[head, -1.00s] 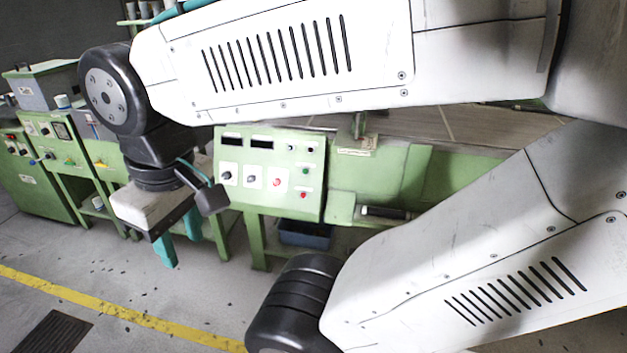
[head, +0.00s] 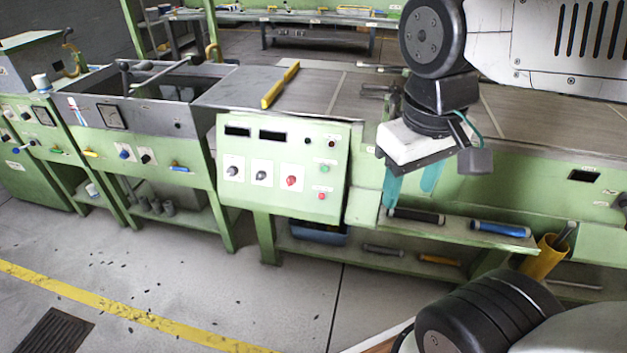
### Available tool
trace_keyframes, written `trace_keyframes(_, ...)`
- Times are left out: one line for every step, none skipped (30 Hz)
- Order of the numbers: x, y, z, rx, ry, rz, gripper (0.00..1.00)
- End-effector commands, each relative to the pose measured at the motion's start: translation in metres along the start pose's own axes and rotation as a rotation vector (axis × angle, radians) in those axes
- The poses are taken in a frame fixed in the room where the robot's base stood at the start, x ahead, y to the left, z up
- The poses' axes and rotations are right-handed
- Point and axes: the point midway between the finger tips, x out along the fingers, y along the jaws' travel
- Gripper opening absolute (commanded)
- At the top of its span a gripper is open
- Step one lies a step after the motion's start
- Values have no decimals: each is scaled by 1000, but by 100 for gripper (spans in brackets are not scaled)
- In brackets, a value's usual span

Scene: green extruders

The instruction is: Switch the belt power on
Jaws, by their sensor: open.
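A green control panel (head: 281,158) faces me at the front of the extruder line in the head view. It carries two dark displays along its top, a row of three knobs on white plates, and small round buttons at its right side. The left knob (head: 233,171) and middle knob (head: 262,176) are dark, and the right knob (head: 291,181) is red. A green button (head: 325,169) and a red button (head: 322,196) sit to the right. No label is readable. My gripper (head: 408,190) has teal fingers pointing down, parted and empty. It is right of the panel.
A yellow bar (head: 280,85) lies on the belt table behind the panel. A shelf below my gripper holds a black-handled tool (head: 417,216) and a blue-handled tool (head: 499,229). A yellow cup (head: 541,257) stands to their right.

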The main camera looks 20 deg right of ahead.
Motion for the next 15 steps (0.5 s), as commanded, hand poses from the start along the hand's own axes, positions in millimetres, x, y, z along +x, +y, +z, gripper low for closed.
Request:
trace_keyframes(3,4,-8,-28,-37,36,51)
trace_keyframes(4,8,-14,-47,-59,62,51)
trace_keyframes(6,14,-22,-76,-93,103,51)
trace_keyframes(8,19,-29,-100,-119,137,51)
trace_keyframes(10,24,-36,-125,-148,172,51)
trace_keyframes(13,30,-47,-161,-184,220,51)
trace_keyframes(15,35,-56,-188,-210,257,51)
trace_keyframes(18,39,-64,-215,-235,293,51)
trace_keyframes(21,45,-76,-254,-269,342,51)
trace_keyframes(24,48,-86,-283,-293,378,51)
trace_keyframes(27,52,-96,-312,-316,414,51)
trace_keyframes(32,56,-109,-353,-346,463,51)
trace_keyframes(36,58,-119,-383,-367,499,51)
trace_keyframes(40,60,-130,-414,-389,535,51)
trace_keyframes(45,62,-144,-457,-416,584,51)
